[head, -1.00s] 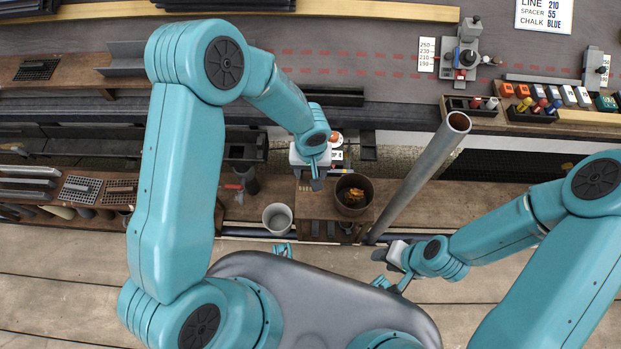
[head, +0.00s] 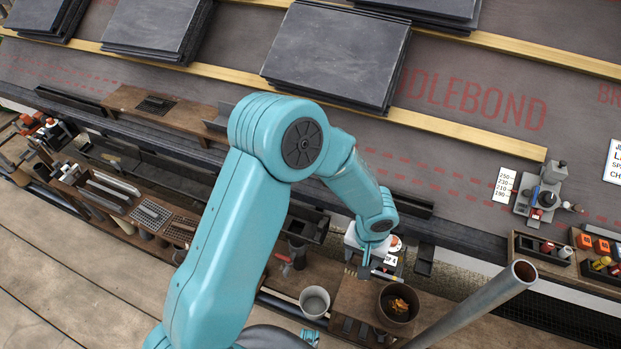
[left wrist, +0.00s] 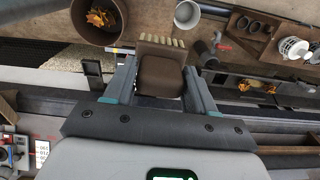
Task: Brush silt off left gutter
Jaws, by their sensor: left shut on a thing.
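My left gripper (left wrist: 160,90) is shut on a brown brush (left wrist: 160,75) with a row of pale bristles, held between its two fingers. In the head view the left gripper (head: 368,268) is above the wooden bench, beside the rusty bucket, and mostly hides the brush. The dark left gutter (head: 130,165) runs along the roof's lower edge, left of the gripper; my arm covers part of it. In the left wrist view orange leaves (left wrist: 270,88) lie in a dark channel at the right. Silt cannot be made out. My right gripper is out of view.
A rusty bucket (head: 397,303) holding leaves and a grey pail (head: 314,301) stand near the gripper. A grey pipe (head: 475,305) rises at the right. Slate stacks (head: 338,52) lie on the roof above. A tool rack (head: 110,195) lines the left.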

